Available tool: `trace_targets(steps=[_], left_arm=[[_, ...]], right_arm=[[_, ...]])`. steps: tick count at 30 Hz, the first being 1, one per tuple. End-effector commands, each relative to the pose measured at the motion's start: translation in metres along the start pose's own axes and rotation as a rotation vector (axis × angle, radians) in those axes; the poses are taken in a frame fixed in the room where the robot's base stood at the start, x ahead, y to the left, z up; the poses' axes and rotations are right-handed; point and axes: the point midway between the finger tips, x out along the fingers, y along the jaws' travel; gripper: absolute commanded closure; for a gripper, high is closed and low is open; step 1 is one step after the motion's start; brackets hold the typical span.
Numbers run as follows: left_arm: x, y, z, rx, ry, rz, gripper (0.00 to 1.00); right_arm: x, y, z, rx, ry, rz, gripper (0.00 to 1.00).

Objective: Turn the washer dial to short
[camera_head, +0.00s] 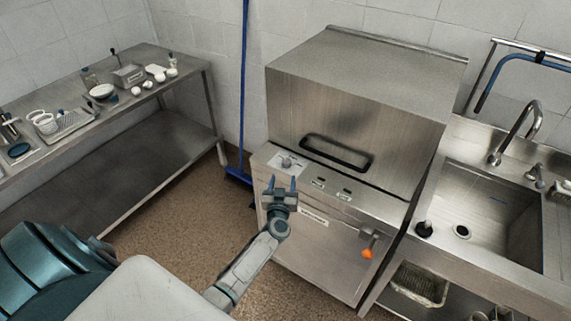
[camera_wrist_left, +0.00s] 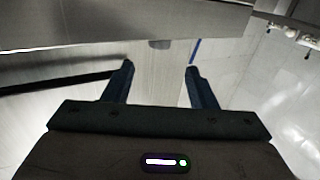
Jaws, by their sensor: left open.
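The washer (camera_head: 350,105) is a steel hood-type machine with a black bar handle (camera_head: 337,153) on its hood. Its dial (camera_head: 287,162) is a small grey knob on a pale panel at the left of the front ledge. My left gripper (camera_head: 282,182) is open and empty, with its two blue fingers just in front of and below the dial, apart from it in the picture. In the left wrist view my left gripper (camera_wrist_left: 158,70) has its fingers spread. A small grey shape beyond them may be the dial; its setting is too small to read. My right gripper is out of view.
A sink (camera_head: 485,215) with a tap stands right of the washer. An orange-tipped lever (camera_head: 368,252) hangs on the washer front. A steel table (camera_head: 120,105) with dishes stands at left. A blue broom (camera_head: 243,100) leans behind. The floor between is clear.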

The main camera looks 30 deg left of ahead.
Motion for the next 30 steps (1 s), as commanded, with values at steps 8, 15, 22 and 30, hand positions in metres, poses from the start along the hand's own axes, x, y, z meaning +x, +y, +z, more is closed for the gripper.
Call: trace_targets(steps=[8,15,22,30], left_arm=[[0.054,0.0,0.001,0.001,0.0,0.001,0.48],[0.078,0.001,0.001,0.001,-0.001,0.002,0.48],[0.082,0.001,0.001,0.0,-0.001,0.002,0.48],[0.081,0.001,0.001,0.0,-0.001,0.002,0.78]], right_arm=[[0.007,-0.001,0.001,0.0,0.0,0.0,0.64],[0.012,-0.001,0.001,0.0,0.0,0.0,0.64],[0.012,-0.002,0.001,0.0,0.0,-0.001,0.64],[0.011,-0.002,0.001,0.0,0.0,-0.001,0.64]])
